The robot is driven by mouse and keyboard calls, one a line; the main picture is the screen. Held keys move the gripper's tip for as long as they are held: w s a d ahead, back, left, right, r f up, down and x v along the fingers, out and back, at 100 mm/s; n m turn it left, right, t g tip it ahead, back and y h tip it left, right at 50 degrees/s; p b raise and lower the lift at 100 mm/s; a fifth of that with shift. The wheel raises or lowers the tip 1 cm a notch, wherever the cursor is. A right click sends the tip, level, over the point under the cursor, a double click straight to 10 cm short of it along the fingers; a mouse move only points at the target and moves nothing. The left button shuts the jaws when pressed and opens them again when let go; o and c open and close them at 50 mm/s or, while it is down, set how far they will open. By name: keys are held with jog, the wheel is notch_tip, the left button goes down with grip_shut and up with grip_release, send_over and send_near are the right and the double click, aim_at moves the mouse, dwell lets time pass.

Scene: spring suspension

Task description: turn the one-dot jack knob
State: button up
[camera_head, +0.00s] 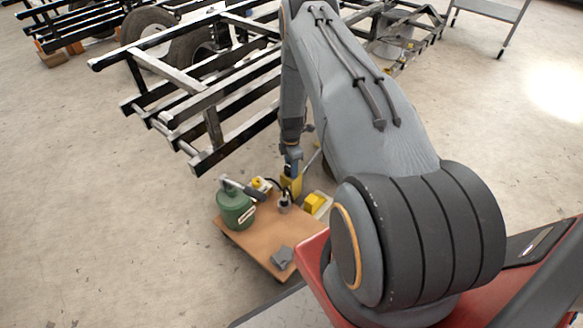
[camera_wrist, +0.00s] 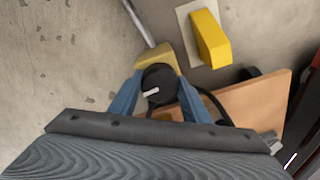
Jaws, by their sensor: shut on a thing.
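A black round knob (camera_wrist: 158,78) with one white bar mark on its top shows in the wrist view, in front of a yellow body (camera_wrist: 150,55). My gripper (camera_wrist: 160,92) has its two blue fingers on either side of the knob and is shut on it. I cannot make out any dots on the knob. In the head view my gripper (camera_head: 292,157) points down at a yellow jack (camera_head: 291,186) near the far edge of the board; the knob itself is too small to tell there.
A brown board (camera_head: 252,242) on the floor carries a green canister (camera_head: 235,207) and a grey piece (camera_head: 282,257). A yellow block (camera_head: 314,203) on a pale plate stands right of the jack; it also shows in the wrist view (camera_wrist: 211,38). A black-and-white frame (camera_head: 215,90) stands behind.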

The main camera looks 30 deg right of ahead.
jog(key=shift+w+r, duration=0.1)
jog(key=shift+w, duration=0.1)
jog(key=o, duration=0.9)
jog(key=shift+o, duration=0.7)
jog(key=shift+s, duration=0.15)
jog(key=shift+r+p, duration=0.95)
jog(key=shift+r, duration=2.9)
jog(key=shift+r, duration=0.1)
